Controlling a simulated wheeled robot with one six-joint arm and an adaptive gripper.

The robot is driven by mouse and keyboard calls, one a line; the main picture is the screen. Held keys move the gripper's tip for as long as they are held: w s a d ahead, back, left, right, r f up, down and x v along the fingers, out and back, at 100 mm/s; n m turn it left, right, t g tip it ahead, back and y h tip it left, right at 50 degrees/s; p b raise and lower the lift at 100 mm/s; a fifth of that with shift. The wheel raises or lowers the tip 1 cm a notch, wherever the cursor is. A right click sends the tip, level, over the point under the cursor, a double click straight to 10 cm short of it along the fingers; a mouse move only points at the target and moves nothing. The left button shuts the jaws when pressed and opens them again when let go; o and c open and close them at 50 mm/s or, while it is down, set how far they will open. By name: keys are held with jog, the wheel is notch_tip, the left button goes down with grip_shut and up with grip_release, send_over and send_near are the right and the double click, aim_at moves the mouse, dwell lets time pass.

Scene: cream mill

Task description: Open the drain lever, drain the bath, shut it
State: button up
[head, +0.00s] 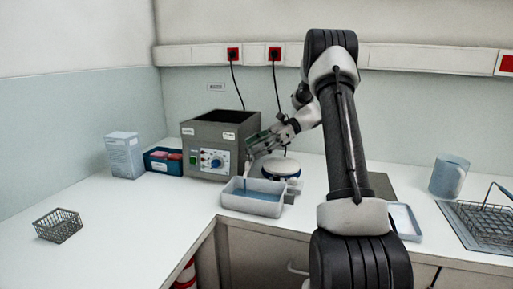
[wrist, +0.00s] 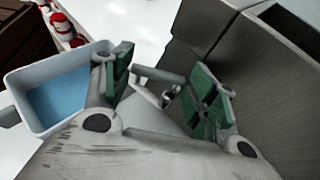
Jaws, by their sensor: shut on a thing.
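The bath (head: 206,128) is a grey box with a dial panel, standing against the back wall; its brushed side (wrist: 262,62) fills the right of the wrist view. My gripper (head: 252,146) is at the bath's right side. In the wrist view my gripper (wrist: 163,88) has its green pads on either side of a small grey lever (wrist: 155,75), shut on it. Whether the drain is open is hard to tell. A light grey tray (head: 275,209) stands on the bench in front; blue liquid (wrist: 62,95) lies in it.
A round white-topped device (head: 281,167) is close behind the tray. A blue box (head: 161,161), a pale carton (head: 124,156) and a wire basket (head: 58,226) stand left. A jug (head: 449,176) and a rack (head: 488,222) are right.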

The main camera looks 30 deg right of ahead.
jog(key=o, duration=1)
jog(key=shift+d, duration=0.1)
jog(key=v, duration=1.1)
jog(key=shift+d+r, duration=0.2)
jog(key=shift+d, duration=0.15)
